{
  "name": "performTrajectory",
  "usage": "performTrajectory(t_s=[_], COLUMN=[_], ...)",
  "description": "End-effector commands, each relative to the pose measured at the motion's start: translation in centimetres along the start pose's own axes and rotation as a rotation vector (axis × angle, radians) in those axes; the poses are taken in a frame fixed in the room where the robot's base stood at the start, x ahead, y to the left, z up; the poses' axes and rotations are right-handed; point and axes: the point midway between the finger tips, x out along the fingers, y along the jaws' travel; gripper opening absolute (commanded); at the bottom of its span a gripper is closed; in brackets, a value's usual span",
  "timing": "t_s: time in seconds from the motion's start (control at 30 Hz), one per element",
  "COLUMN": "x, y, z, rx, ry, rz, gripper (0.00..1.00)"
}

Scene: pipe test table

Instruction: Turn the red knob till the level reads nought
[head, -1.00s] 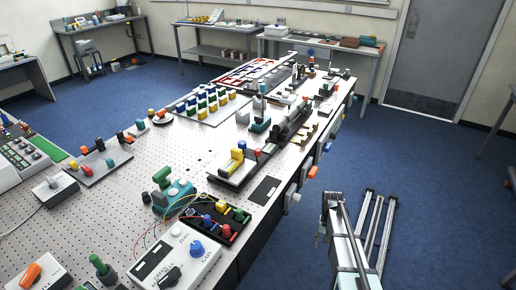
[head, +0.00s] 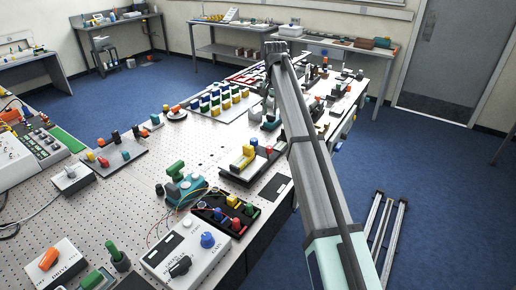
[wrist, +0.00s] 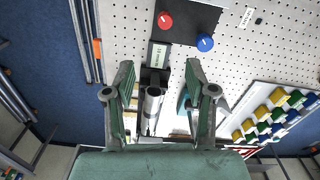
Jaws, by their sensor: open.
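The red knob (wrist: 165,21) sits on a dark plate (wrist: 188,12) at the top of the wrist view, up and left of a blue knob (wrist: 205,43). In the head view the red knob (head: 269,150) stands on a base beside a yellow block (head: 243,158). I cannot make out any level reading. My gripper (wrist: 158,80) is open, its two fingers apart and empty. It is above the grey cylinder (wrist: 152,105), with the red knob beyond the fingertips and not touched.
A dark block with a pale label (wrist: 160,55) joins the cylinder's upper end. A white board with coloured blocks (wrist: 240,133) lies to the right. In the head view a white box with a blue knob (head: 208,240) and a tray of coloured knobs (head: 213,215) stand nearer.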

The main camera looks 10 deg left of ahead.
Motion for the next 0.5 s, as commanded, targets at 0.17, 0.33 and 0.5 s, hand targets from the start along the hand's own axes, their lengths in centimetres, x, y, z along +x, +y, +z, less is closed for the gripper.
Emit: performTrajectory(t_s=[0.17,0.33,0.5], x=[-0.5,1.6,4.8], y=[-0.7,-0.6,-0.6], z=[0.3,0.4,0.5], rx=[0.007,0.006,0.006], ry=[-0.002,-0.004,-0.004], rz=[-0.001,0.0,0.0], gripper=[0.56,0.56,0.56])
